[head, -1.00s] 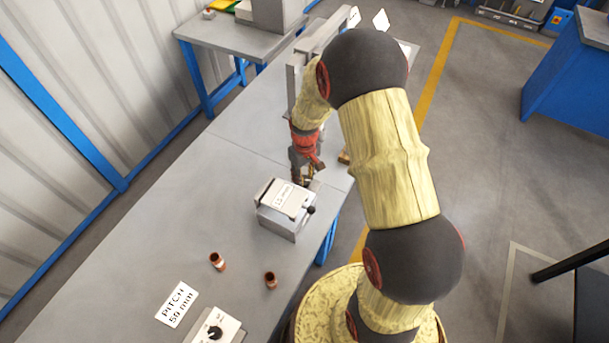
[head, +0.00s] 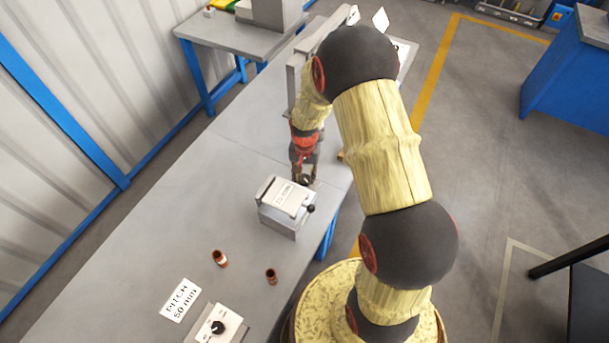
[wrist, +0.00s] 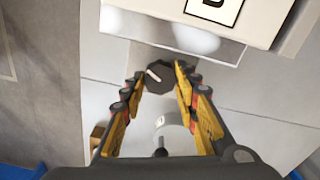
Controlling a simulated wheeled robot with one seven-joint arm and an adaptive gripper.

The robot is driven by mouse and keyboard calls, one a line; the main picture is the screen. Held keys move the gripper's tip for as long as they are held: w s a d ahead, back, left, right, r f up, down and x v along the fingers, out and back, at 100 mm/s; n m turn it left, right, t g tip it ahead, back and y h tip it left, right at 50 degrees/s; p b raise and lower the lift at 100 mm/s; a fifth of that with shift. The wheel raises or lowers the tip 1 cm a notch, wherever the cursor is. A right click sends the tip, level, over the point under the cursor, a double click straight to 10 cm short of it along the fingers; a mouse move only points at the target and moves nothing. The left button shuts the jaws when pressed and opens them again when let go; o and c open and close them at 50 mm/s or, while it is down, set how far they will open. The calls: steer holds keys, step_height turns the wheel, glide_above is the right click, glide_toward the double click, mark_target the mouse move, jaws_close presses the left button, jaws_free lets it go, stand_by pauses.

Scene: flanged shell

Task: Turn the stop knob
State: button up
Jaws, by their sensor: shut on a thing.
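The stop knob (wrist: 159,79) is a dark, many-sided knob with a white pointer line, seen in the wrist view. The pointer slants toward the upper left. My gripper (wrist: 159,74) has its yellow-and-black fingers on either side of the knob and is shut on it. In the head view my gripper (head: 305,179) points down just behind the grey box, close to the bench's right edge. The knob is mostly hidden there by the fingers.
The grey box (head: 287,207) with a labelled lid and a black ball handle stands right in front of my gripper. Two copper-coloured sleeves (head: 220,258) (head: 271,276), a PITCH 50 mm card (head: 180,300) and a box with a black dial (head: 217,327) are nearer. The bench's left side is clear.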

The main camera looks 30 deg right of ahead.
mark_target(305, 178)
steer(key=shift+m, duration=0.5)
steer(key=o, duration=0.9)
steer(key=shift+c, duration=0.2)
step_height(305, 178, up, 12)
stand_by(0.4)
